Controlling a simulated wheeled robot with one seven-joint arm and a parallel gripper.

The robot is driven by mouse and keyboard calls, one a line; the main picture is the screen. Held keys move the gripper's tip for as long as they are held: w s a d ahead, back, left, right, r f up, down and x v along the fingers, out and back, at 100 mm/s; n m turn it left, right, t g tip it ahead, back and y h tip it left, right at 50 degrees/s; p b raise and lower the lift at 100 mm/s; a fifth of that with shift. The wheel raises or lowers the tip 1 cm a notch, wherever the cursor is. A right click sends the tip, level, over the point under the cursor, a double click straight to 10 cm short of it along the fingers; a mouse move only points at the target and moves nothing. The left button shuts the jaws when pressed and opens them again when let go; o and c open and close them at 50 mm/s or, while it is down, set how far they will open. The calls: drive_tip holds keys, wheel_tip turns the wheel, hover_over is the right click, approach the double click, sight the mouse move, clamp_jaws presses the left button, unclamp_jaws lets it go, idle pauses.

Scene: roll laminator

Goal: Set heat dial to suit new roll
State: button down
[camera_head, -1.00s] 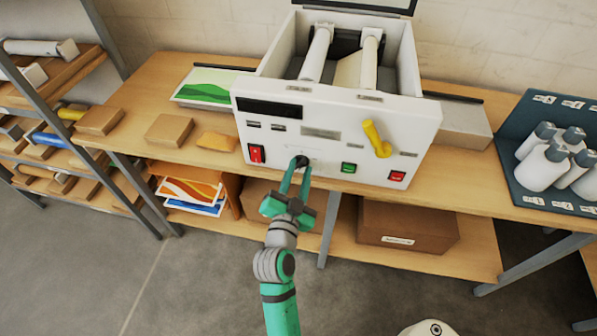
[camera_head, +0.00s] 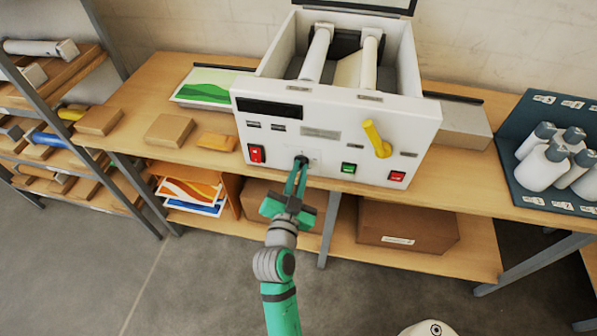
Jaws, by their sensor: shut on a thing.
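The white roll laminator (camera_head: 340,111) stands on the wooden bench with its lid open and two pale rolls (camera_head: 317,55) inside. The small black heat dial (camera_head: 301,160) is low on its front panel, right of a red switch (camera_head: 257,154). My gripper (camera_head: 300,165) reaches up from below and is shut on the dial. The fingers cover most of the dial, so its pointer and marks cannot be read.
A yellow lever (camera_head: 377,139), a green button (camera_head: 348,168) and a red button (camera_head: 397,176) sit right of the dial. Wooden blocks (camera_head: 169,130) lie on the bench at left. White bottles (camera_head: 545,166) stand at right. A cardboard box (camera_head: 405,226) is on the lower shelf.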

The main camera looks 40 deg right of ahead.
drive_tip(key=n, duration=1.2)
drive_tip(key=shift+w+a, duration=0.15)
drive_tip(key=shift+n, duration=0.4)
drive_tip(key=c, duration=1.8)
unclamp_jaws()
drive_tip(key=v, duration=1)
drive_tip(key=shift+s+a, duration=0.25)
drive_tip(key=shift+a, duration=0.05)
drive_tip(key=shift+f, duration=0.1)
